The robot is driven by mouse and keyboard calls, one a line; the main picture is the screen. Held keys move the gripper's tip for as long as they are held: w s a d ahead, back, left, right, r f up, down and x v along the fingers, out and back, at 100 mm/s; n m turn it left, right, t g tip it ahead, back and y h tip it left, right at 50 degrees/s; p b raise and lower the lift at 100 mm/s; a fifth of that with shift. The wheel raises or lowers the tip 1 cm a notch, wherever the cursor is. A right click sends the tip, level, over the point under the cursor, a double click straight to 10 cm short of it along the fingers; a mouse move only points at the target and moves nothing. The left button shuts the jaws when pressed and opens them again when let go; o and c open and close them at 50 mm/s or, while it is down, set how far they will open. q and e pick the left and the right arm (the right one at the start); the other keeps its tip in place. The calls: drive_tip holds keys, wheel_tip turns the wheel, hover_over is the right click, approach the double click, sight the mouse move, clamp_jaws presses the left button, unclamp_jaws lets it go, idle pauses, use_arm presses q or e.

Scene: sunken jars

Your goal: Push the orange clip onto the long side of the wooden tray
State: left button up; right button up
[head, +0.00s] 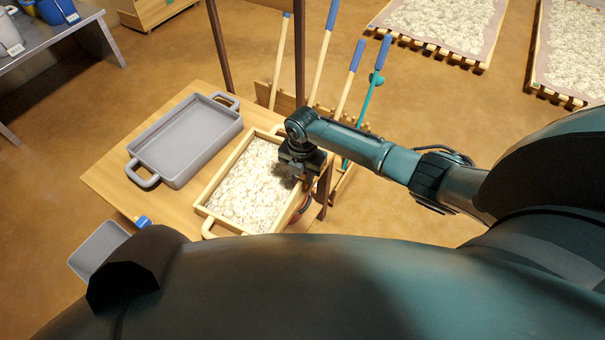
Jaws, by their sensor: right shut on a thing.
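The wooden tray (223,169) stands on the wooden table, filled with pale, lumpy material. My right gripper (301,178) points down at the tray's right long side, close to the rim. It is shut on the orange clip (303,185), of which only a small orange-brown bit shows below the fingers. The gripper hides most of the clip and that part of the rim, so I cannot tell whether the clip touches the rim. My left gripper is not in view.
A grey two-handled tray (184,143) is left of the wooden tray on the table (112,180). Dark posts and long-handled tools with blue grips (356,56) stand close behind and right of the table. A grey bin (98,248) is at its lower left.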

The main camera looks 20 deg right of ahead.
idle(0.3)
drive_tip(key=o, duration=0.7)
drive_tip(key=shift+w+r, duration=0.1)
drive_tip(key=shift+r, duration=0.2)
wheel_tip(320, 180, up, 11)
drive_tip(key=p, duration=0.3)
drive_tip(key=shift+r, duration=0.2)
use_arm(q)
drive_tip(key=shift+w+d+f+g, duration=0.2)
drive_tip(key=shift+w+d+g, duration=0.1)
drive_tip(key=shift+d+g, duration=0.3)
use_arm(e)
drive_tip(key=shift+r, duration=0.65)
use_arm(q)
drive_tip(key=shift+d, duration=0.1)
